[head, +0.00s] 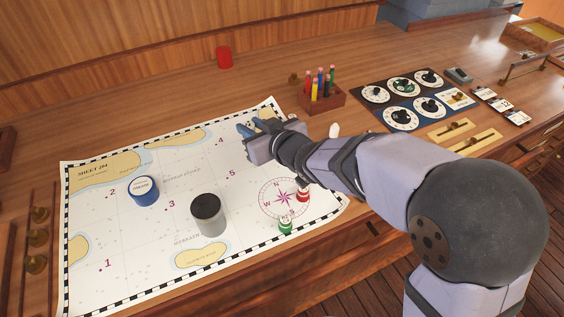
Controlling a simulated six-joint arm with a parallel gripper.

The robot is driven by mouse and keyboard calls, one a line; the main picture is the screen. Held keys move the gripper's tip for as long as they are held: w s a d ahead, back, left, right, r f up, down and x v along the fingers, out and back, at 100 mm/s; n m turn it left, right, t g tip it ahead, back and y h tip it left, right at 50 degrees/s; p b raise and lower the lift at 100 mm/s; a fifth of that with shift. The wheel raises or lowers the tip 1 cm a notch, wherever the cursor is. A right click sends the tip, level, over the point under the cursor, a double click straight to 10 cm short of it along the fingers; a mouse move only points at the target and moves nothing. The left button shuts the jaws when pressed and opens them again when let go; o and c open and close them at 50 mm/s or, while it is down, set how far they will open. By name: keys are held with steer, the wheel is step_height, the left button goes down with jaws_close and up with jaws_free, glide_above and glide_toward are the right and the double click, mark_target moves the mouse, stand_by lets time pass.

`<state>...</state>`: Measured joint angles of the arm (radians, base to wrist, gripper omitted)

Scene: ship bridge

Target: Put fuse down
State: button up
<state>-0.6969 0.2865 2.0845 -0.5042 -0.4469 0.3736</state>
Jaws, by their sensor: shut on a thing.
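My gripper (252,127) is over the upper right part of the chart (130,250), near the mark 4, with its fingers pointing left and away from me. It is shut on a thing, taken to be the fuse. The fuse itself cannot be made out, as the gripper's own body and fingers hide it. I cannot tell how high the gripper is above the chart.
A blue-and-white round tin (143,190) and a grey dark-lidded canister (208,215) stand on the chart. Red (303,192) and green (286,225) pieces stand by the compass rose. The chart's lower left is clear.

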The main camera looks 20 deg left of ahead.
steer(key=w+d+m+t+h, duration=0.3)
steer(key=w+d+m, duration=0.1)
steer(key=w+d, duration=0.2)
steer(key=shift+d+f+b, duration=0.15)
steer(key=shift+d+b, duration=0.2)
steer(key=shift+d, duration=0.3)
steer(key=shift+f+p, duration=1)
steer(key=shift+f, duration=4)
steer(key=shift+f, duration=0.1)
steer(key=shift+f, duration=0.15)
steer(key=o, duration=1)
